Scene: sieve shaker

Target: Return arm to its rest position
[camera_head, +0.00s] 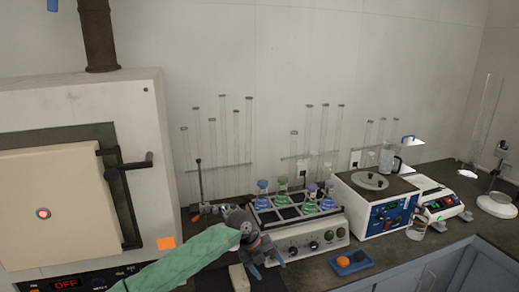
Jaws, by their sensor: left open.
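My left arm comes in from the lower left in a green sleeve. My left gripper (265,264) points down over the dark bench in front of the shaker rack. Its blue-green fingertips are apart, with nothing visible between them. The rack (302,241) is a white box with knobs, holding several flasks (282,187) with coloured contents. The gripper is at the front left of this box; whether they touch cannot be told. My right gripper is not in view.
A furnace (75,160) with a dark door handle stands at the left. Right of the rack are a white-and-blue machine (385,213), a balance-like device (440,207) and a glass beaker (417,228). A blue tray (352,263) with orange and dark balls lies on the bench's front. Glass tubes stand behind.

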